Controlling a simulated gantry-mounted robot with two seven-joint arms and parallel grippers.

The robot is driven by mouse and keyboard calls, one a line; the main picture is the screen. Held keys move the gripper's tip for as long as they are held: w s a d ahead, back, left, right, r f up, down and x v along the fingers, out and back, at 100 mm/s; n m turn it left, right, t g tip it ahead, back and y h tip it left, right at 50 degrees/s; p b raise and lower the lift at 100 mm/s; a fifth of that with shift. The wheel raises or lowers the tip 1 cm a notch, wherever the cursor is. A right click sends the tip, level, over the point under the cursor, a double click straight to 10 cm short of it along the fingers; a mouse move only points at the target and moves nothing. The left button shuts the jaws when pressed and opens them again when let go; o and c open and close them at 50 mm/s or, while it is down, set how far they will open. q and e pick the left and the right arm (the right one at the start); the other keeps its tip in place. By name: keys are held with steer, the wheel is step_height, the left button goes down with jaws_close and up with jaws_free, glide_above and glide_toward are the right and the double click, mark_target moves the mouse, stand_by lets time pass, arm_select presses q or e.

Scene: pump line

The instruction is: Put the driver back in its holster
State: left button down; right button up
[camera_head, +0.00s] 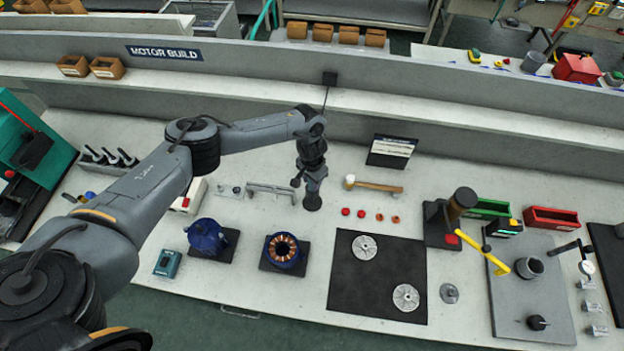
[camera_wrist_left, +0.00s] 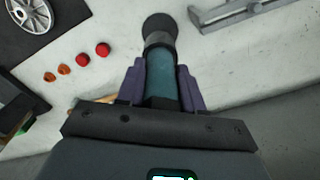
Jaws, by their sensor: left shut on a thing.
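My left gripper (camera_head: 311,182) hangs over the middle of the bench, between the metal bracket and the wooden mallet. In the head view, only the driver's dark lower end (camera_head: 312,203) shows clearly below the gripper. I cannot tell whether that end touches the bench. I cannot make out the holster with certainty. My right gripper is not in view.
The metal bracket (camera_head: 271,189) lies left of the gripper, the mallet (camera_head: 374,184) right. Red caps (camera_head: 346,211) and orange rings (camera_head: 380,217) lie nearby. A black mat (camera_head: 345,290) and copper-wound motor (camera_head: 283,250) are in front.

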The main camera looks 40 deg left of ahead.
arm_select(q)
steer(key=shift+f+b, duration=0.4)
steer(key=shift+f, duration=0.35)
stand_by(0.3)
steer(key=shift+c, duration=2)
jaws_free()
step_height(320, 180, up, 6)
steer(key=p, duration=0.6)
steer(key=shift+p, duration=0.4)
